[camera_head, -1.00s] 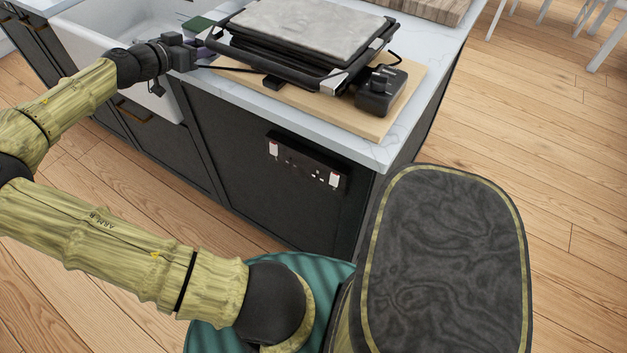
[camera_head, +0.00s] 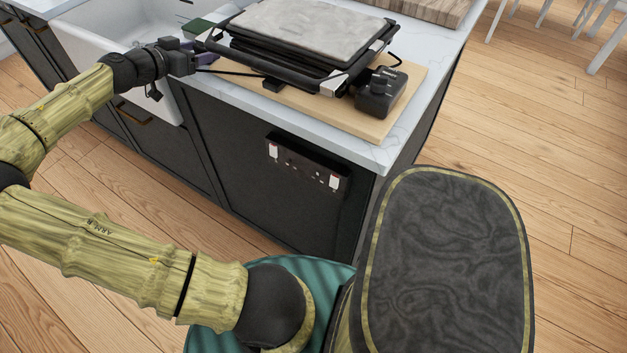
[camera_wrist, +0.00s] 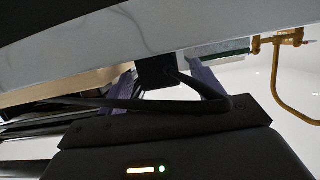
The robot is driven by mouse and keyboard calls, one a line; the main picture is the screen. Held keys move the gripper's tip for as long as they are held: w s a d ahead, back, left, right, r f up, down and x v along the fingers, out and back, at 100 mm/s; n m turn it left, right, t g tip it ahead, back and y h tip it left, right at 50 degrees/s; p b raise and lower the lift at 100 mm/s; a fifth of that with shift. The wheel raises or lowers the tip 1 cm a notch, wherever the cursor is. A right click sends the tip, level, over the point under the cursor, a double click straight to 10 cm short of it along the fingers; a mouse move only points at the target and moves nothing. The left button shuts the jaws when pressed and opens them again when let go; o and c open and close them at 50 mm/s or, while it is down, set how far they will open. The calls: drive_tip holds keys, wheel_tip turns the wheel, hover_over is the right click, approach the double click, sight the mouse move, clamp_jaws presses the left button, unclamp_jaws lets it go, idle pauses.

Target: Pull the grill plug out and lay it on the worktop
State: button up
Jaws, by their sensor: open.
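The black plug (camera_wrist: 155,71) shows in the wrist view between the purple fingers of my gripper (camera_wrist: 164,84), beside the pale worktop edge (camera_wrist: 150,35). The jaws are open around it; whether it rests on the worktop is unclear. Its black cable (camera_wrist: 216,103) bends close to my gripper. In the head view my gripper (camera_head: 204,50) is at the worktop's left front edge, by the sink, and the plug cannot be made out. The cable (camera_head: 230,71) runs from there toward the black grill (camera_head: 310,35). The double socket (camera_head: 306,166) on the cabinet front shows no plug in it.
The grill and a black control box (camera_head: 380,92) stand on a wooden board (camera_head: 350,121). A white sink (camera_head: 95,45) lies left of my gripper. A green item (camera_head: 199,27) is just behind it. A bare worktop strip (camera_head: 330,141) runs along the front.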

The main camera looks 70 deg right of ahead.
drive_tip(key=p+v, duration=0.1)
drive_tip(key=v, duration=1.5)
drive_tip(key=shift+a+r, duration=0.25)
drive_tip(key=shift+a, duration=0.05)
